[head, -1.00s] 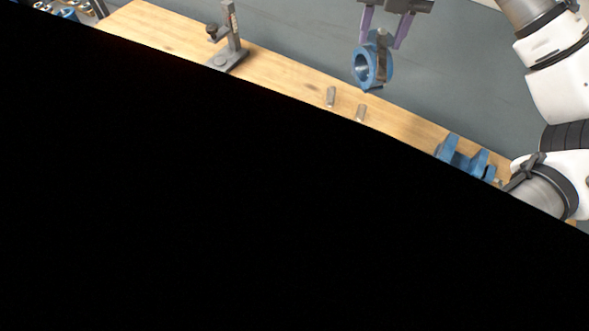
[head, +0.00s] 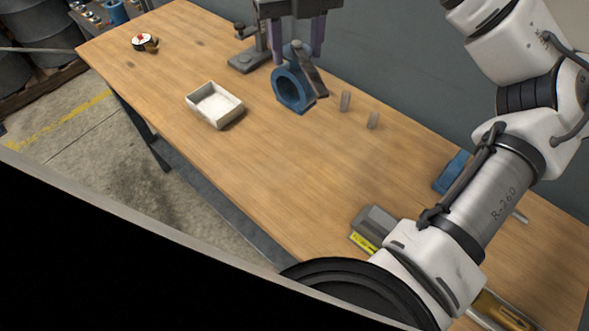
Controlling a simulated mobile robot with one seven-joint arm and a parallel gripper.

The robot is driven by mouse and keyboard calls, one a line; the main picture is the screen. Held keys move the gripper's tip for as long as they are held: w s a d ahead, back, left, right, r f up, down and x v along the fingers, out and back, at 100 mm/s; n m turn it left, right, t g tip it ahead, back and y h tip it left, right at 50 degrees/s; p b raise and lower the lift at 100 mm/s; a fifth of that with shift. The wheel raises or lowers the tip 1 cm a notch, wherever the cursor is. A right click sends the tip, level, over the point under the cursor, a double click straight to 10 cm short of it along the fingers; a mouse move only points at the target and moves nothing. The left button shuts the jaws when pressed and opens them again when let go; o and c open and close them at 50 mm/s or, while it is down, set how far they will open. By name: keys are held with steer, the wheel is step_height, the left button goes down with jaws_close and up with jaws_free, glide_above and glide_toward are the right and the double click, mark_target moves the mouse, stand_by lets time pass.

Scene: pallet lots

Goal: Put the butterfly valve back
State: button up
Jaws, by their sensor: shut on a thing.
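The butterfly valve (head: 290,88) is a blue ring body with a grey neck or lever at its upper right. My gripper (head: 299,42), with purple fingers, is shut on it from above. The valve appears held over the wooden table (head: 270,150); I cannot tell how much gap lies beneath it. The fingertips are partly hidden behind the valve's grey part.
A white open box (head: 240,107) stands left of the valve. Two short grey pegs (head: 345,101) stand to its right. A grey stand (head: 246,61) is behind. A blue part (head: 450,172) is partly hidden by my arm. The table's middle is clear.

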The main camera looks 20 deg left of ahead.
steer(key=shift+s+f, duration=0.15)
steer(key=shift+f, duration=0.2)
step_height(320, 180, down, 19)
steer(key=shift+f, duration=0.15)
steer(key=shift+f+b, duration=0.1)
steer(key=shift+b, duration=0.2)
steer(key=o, duration=1.2)
step_height(320, 180, up, 12)
steer(key=shift+a+r, duration=0.1)
steer(key=shift+r, duration=0.05)
